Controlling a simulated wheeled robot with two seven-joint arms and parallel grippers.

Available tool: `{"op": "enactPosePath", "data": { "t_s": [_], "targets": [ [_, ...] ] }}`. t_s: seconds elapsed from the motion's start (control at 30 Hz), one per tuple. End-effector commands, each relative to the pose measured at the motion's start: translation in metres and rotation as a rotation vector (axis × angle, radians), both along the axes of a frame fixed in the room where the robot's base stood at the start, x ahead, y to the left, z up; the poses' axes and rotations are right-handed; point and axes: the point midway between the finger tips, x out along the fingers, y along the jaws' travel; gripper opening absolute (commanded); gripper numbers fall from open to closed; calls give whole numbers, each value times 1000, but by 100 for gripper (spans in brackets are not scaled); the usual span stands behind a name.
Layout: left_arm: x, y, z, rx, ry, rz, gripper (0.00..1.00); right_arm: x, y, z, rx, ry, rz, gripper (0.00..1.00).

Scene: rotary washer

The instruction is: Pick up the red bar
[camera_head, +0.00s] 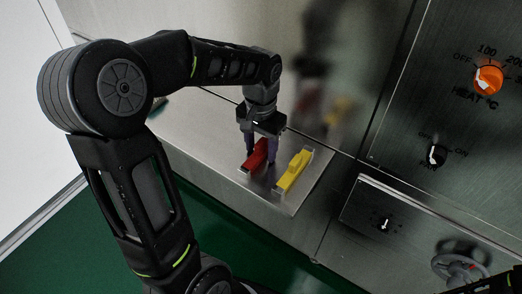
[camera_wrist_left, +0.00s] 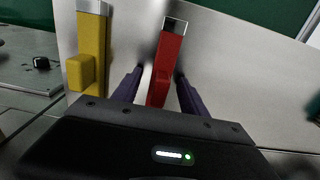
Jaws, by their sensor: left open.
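The red bar (camera_head: 257,154) sits on a metal shelf (camera_head: 213,149) in the head view, left of a yellow bar (camera_head: 295,170). My left gripper (camera_head: 260,152) points down over the red bar, with its purple fingers on either side of it. In the left wrist view the red bar (camera_wrist_left: 167,62) runs between the two open fingers (camera_wrist_left: 158,88), with a gap visible on both sides. A metal end piece shows at its far end. Its near end is hidden behind the gripper body.
The yellow bar (camera_wrist_left: 91,50) lies close beside the left finger in the wrist view. A steel wall stands behind the shelf. A control panel with an orange heat knob (camera_head: 488,79), black knobs and a handwheel (camera_head: 460,266) is at the right. The floor is green.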

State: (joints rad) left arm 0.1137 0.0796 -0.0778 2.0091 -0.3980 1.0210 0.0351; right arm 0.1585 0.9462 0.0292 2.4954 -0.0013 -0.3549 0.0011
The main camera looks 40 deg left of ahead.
Motion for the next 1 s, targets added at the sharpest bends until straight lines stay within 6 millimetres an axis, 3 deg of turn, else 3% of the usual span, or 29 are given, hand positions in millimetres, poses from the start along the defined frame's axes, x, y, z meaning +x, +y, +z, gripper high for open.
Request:
{"op": "enactPosePath", "data": {
  "t_s": [0.1, 0.7, 1.0],
  "targets": [
    [0, 0, 0, 0, 0, 0, 49, 0, 0, 0, 0, 0, 0, 36],
    [0, 0, 0, 0, 0, 0, 0, 0, 0, 0, 0, 0, 0, 36],
    [0, 0, 0, 0, 0, 0, 0, 0, 0, 0, 0, 0, 0, 36]
  ]
}}
